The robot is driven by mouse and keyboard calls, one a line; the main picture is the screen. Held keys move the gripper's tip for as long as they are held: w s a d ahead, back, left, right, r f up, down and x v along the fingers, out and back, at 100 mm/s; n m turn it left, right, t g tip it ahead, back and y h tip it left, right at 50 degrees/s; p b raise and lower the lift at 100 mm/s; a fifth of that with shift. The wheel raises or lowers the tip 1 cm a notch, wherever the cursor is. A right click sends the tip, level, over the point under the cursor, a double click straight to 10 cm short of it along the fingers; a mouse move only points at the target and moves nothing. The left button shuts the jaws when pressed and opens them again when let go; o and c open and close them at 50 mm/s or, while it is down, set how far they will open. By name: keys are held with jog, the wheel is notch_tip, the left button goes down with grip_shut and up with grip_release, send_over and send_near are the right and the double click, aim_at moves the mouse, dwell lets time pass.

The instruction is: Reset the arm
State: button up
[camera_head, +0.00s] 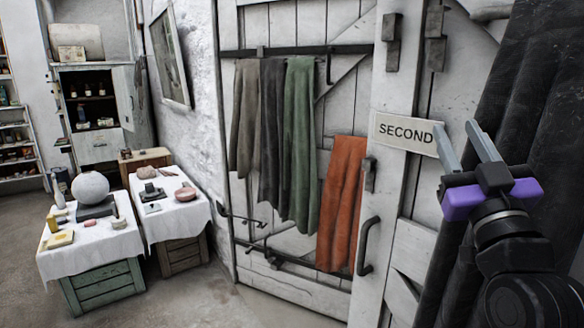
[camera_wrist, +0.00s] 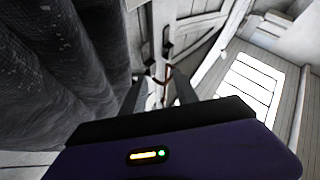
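My gripper (camera_head: 464,142) is raised at the right of the head view, in front of the white plank door and beside a dark hanging curtain. Its two grey fingers point up and stand apart, with nothing between them. In the wrist view the fingers (camera_wrist: 166,92) also show apart and empty, above the purple gripper body. My black arm links run down to the lower right corner of the head view.
A dark curtain (camera_head: 505,110) hangs close to my arm; it also fills the left of the wrist view (camera_wrist: 60,70). Cloths hang on the door, among them an orange one (camera_head: 341,200). Two cloth-covered crate tables, one bearing a plaster sphere (camera_head: 90,187), stand left. Floor between is clear.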

jog(key=s+f+m, duration=0.2)
jog(key=s+f, duration=0.4)
jog(key=f, duration=0.8)
jog(key=s+a+f+g, duration=0.2)
jog(key=s+f+g, duration=0.1)
jog(key=s+f, duration=0.6)
jog(key=s+a+f+g, duration=0.1)
jog(key=s+f+g, duration=0.2)
jog(key=s+f, duration=0.6)
jog(key=s+a+f+g, duration=0.2)
jog(key=s+f, duration=0.7)
jog(key=s, duration=1.1)
jog(key=shift+a+f+g+y, duration=0.25)
jog(key=shift+a+g+y, duration=0.15)
jog(key=shift+g, duration=0.4)
jog(key=shift+w, duration=0.1)
